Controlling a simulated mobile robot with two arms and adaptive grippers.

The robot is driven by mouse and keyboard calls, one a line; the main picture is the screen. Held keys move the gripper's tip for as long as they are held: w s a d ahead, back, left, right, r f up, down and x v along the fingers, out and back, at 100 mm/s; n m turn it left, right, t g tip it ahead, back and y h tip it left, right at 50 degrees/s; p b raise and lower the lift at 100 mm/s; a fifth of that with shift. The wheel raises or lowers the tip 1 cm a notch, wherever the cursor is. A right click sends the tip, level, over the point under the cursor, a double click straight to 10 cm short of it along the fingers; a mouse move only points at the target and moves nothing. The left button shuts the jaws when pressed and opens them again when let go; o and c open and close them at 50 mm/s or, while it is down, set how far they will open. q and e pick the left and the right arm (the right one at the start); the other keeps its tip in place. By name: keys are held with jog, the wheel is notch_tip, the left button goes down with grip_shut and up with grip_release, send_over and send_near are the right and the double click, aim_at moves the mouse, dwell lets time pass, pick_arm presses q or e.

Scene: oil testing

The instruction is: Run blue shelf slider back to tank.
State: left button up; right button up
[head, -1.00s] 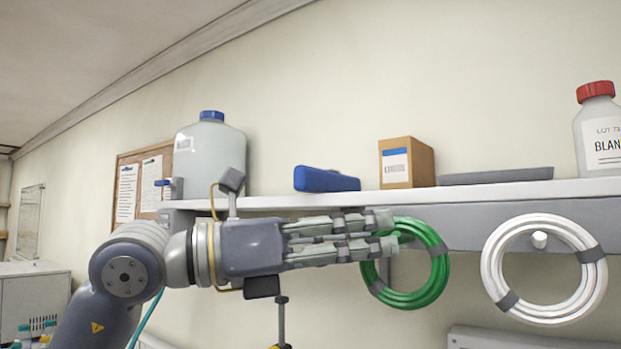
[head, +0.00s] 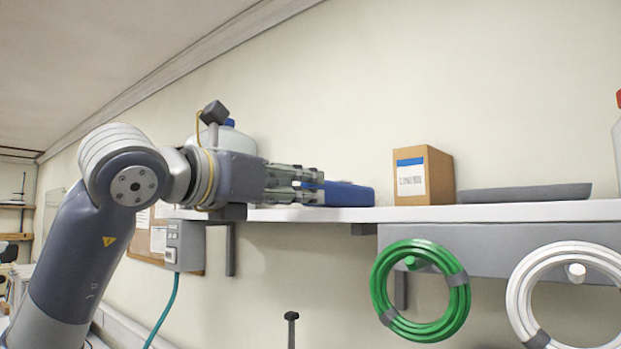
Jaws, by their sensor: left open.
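The blue slider (head: 348,194) lies on the white shelf (head: 500,212), left of a cardboard box. My left gripper (head: 316,187) is open and reaches in from the left at shelf height. Its fingertips overlap the slider's left end in the picture; I cannot tell whether they touch it. The tank (head: 249,139) stands left of the slider and is mostly hidden behind my left gripper and wrist. Only a little of its white body and blue cap show. My right gripper is not in view.
The cardboard box (head: 424,176) and a grey flat bar (head: 525,193) stand on the shelf to the right. A green hose coil (head: 463,305) and a white hose coil (head: 522,292) hang below it. The shelf is clear between slider and box.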

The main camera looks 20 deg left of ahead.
aim_at(343, 196)
pick_arm(q)
jog(key=shift+p+x, duration=0.6)
jog(key=shift+x, duration=1.4)
grip_shut()
